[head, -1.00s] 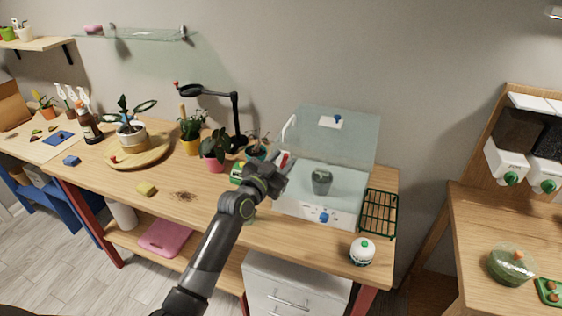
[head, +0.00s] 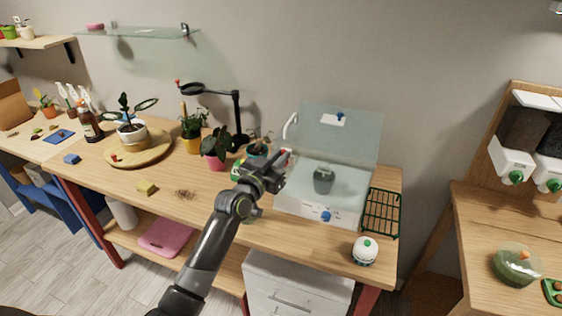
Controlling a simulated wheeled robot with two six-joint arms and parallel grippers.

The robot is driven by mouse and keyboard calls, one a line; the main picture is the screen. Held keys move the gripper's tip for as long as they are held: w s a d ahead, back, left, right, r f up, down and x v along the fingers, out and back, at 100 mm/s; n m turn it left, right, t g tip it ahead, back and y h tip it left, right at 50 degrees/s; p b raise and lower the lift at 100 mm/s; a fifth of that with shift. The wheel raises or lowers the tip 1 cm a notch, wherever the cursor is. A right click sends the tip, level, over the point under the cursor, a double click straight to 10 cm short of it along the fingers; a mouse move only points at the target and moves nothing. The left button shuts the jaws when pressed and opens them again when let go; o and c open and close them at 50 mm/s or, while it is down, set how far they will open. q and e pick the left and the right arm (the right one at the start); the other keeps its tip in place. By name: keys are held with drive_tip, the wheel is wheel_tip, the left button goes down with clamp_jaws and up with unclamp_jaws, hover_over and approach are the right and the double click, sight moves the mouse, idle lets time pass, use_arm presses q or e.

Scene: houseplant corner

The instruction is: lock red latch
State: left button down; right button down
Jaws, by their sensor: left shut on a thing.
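A white box (head: 293,207) with a clear lid (head: 353,140) stands at the right end of the long wooden bench. The lid is raised. A dark grey-green pot (head: 323,181) stands inside. A blue catch (head: 326,216) is on the box front. A small red part, which looks like the red latch (head: 284,152), shows at the box's left side. My left gripper (head: 279,163) is at this part and shut on it; the fingers hide much of the contact. My right gripper is not in view.
A white curved handle (head: 290,125) rises behind the gripper. Potted plants, including one in a pink pot (head: 215,161), and a black lamp (head: 237,115) stand to the left. A green wire rack (head: 382,213) and a white round timer (head: 365,250) are at the right.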

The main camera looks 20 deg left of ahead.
use_arm(q)
drive_tip(key=c, duration=1.5)
unclamp_jaws()
drive_tip(key=shift+o, duration=0.2)
drive_tip(key=b+v, duration=0.3)
drive_tip(key=v, duration=1.4)
drive_tip(key=shift+s, duration=0.25)
drive_tip(key=shift+a+f, duration=0.1)
drive_tip(key=shift+a, duration=0.05)
